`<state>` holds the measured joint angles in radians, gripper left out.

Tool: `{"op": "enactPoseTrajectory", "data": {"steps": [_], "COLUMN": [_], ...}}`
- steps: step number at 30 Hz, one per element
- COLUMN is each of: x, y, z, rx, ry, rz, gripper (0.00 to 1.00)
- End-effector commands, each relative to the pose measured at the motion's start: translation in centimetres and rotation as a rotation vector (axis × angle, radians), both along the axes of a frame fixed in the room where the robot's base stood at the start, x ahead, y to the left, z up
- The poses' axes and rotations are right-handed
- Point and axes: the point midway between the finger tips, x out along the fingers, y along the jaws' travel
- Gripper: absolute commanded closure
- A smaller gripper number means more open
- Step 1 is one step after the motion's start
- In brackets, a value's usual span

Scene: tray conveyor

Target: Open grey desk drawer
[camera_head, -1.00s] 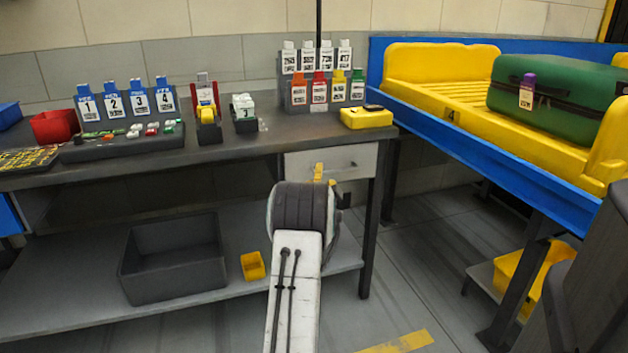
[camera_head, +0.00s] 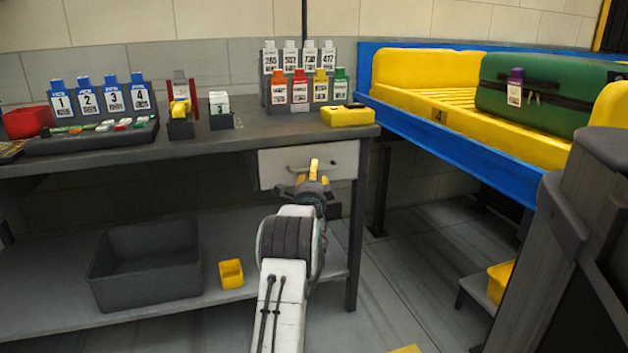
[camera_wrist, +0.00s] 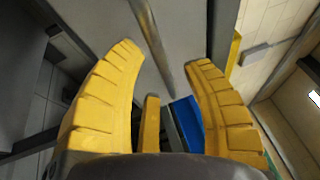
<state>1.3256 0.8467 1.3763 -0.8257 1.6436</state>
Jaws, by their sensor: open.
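The grey desk drawer (camera_head: 335,160) is shut under the right end of the dark desk. Its bar handle (camera_head: 298,168) shows on the drawer front, partly hidden by my gripper (camera_head: 314,170). In the wrist view my gripper (camera_wrist: 165,75) has its yellow fingers spread apart, with nothing between the pads. The handle (camera_wrist: 150,40) runs as a metal bar just beyond and between the fingertips, against the grey drawer front (camera_wrist: 105,25). I cannot tell whether a finger touches it.
The desk top (camera_head: 240,142) carries numbered tag holders, small boxes and a yellow case (camera_head: 347,116). The blue-framed conveyor (camera_head: 450,140) with a green suitcase (camera_head: 560,95) stands to the right.

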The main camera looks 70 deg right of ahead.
Motion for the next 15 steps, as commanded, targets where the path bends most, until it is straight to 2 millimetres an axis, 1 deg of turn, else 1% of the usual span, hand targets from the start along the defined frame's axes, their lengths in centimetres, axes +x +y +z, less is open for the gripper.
{"op": "enactPoseTrajectory", "data": {"steps": [6, 15], "x": [0.3, 0.5], "y": [-1.4, -2.1], "z": [0.2, 0.4], "rx": [0.001, 0.001], "ry": [0.0, 0.0], "rz": [0.0, 0.0], "gripper": [0.55, 0.55]}}
